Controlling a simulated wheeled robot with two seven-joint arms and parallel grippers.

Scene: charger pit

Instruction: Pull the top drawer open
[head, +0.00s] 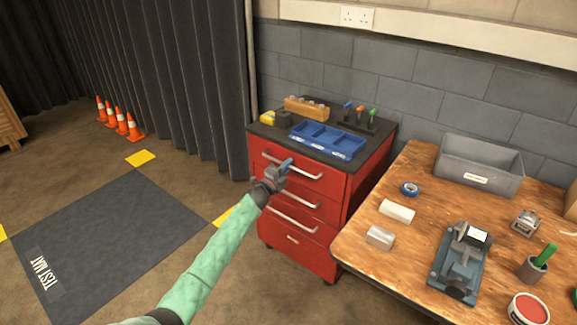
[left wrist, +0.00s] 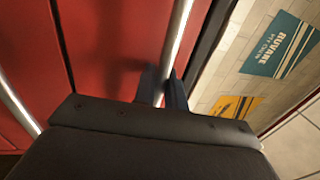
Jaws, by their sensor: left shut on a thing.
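A red drawer cabinet (head: 330,235) stands against the wall. The top drawer (head: 335,185) looks flush with the cabinet front. Its pale bar handle (head: 308,176) runs across the front, partly hidden by my gripper. My left gripper (head: 285,166) is at this handle and shut on it. In the left wrist view the handle (left wrist: 179,35) passes between the fingers of my left gripper (left wrist: 163,88), with the red drawer front (left wrist: 110,40) behind. My right gripper is not in view.
Lower drawers have handles too, one (head: 293,220) below my gripper. The cabinet top carries a blue tray (head: 328,151) and other items. A wooden workbench (head: 385,262) stands close on the right. Floor by the test mat (head: 120,240) is clear; orange cones (head: 122,125) stand behind.

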